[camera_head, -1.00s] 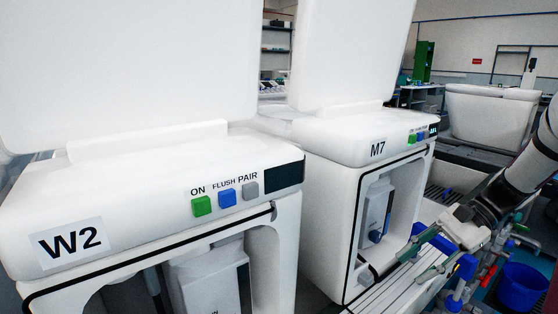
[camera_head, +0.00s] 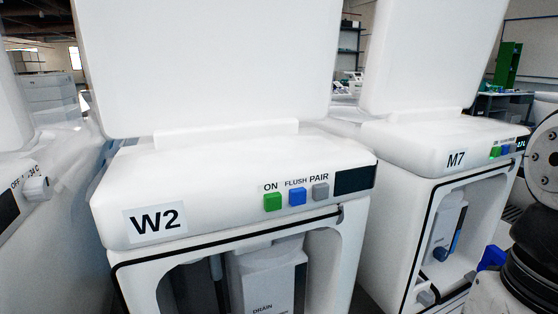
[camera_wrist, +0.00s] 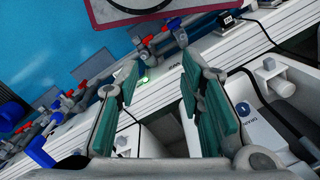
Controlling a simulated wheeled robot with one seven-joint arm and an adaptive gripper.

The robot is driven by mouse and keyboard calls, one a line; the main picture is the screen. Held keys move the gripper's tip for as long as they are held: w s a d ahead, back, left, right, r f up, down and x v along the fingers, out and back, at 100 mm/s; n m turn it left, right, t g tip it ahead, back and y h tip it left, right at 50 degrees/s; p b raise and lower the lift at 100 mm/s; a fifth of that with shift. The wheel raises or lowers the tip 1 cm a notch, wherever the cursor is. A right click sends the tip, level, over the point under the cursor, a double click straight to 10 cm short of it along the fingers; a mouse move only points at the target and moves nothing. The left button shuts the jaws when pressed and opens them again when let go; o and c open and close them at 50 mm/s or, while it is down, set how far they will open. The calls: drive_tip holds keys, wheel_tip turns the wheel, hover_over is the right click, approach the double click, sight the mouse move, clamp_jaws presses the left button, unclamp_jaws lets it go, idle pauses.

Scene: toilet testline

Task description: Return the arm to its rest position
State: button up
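My gripper (camera_wrist: 160,105) shows in the wrist view with its two green-padded fingers spread apart and nothing between them. It points down over a white slatted rail and pipework. In the head view only part of my arm shows at the right edge; the gripper itself is out of that picture.
Toilet unit W2 (camera_head: 235,185) stands close in front, with green, blue and grey buttons and a dark display. Unit M7 (camera_head: 440,150) stands to its right, near my arm. Another white unit (camera_head: 15,180) is at the left edge. Red and blue valves (camera_wrist: 80,92) line the rail (camera_wrist: 235,45).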

wheel_tip(320, 180, up, 28)
drive_tip(key=s+n+t+p, duration=0.1)
drive_tip(key=t+p, duration=0.3)
drive_tip(key=p, duration=2.3)
drive_tip(key=shift+s+d+n+t+h, duration=0.35)
drive_tip(key=shift+s+n+t+h, duration=0.05)
drive_tip(key=shift+s, duration=0.5)
